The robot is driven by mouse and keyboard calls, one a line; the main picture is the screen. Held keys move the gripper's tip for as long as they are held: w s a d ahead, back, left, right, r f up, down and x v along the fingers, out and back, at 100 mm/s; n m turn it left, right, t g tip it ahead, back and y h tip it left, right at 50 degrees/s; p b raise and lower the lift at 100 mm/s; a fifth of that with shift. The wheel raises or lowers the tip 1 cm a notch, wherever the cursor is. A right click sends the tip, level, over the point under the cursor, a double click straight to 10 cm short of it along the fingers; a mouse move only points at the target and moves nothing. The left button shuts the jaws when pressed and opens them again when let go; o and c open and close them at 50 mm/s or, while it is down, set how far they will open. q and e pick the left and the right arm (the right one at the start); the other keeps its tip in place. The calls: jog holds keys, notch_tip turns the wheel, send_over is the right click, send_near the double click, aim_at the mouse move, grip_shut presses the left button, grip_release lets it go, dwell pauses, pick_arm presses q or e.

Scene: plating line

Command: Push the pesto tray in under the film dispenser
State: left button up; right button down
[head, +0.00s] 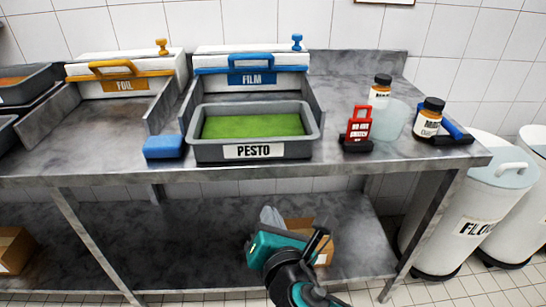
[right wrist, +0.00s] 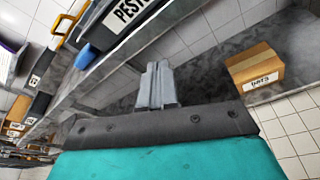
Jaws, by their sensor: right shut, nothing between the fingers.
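The pesto tray (head: 212,152) is grey with green contents and a white PESTO label on its front. In the head view it sits near the front edge of the steel table, between the side walls in front of the film dispenser (head: 215,76), which has a blue handle and a FILM label. The tray's label (right wrist: 130,10) also shows at the top of the right wrist view. My right gripper (head: 270,217) is below the table top, in front of the lower shelf, apart from the tray. Its fingers (right wrist: 157,85) are shut and empty. My left gripper is not in view.
A blue sponge (head: 163,147) lies just left of the tray. A red device (head: 357,128) and jars (head: 428,118) stand to the right. The foil dispenser (head: 120,82) is at left. A cardboard box (right wrist: 255,68) is on the lower shelf. White bins (head: 465,210) stand at right.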

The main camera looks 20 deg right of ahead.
notch_tip(320, 180, up, 5)
jog(key=n+t+h, duration=0.2)
jog(key=n, duration=0.2)
jog(key=b, duration=0.3)
send_near(269, 139)
jog(key=shift+h, duration=0.4)
jog(key=x, duration=0.5)
jog(key=shift+w+f, duration=0.25)
jog(key=shift+w+d, duration=0.1)
jog(key=shift+w, duration=0.45)
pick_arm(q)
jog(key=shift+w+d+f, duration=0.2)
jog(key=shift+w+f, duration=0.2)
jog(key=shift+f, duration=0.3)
pick_arm(e)
jog(key=shift+w, duration=0.1)
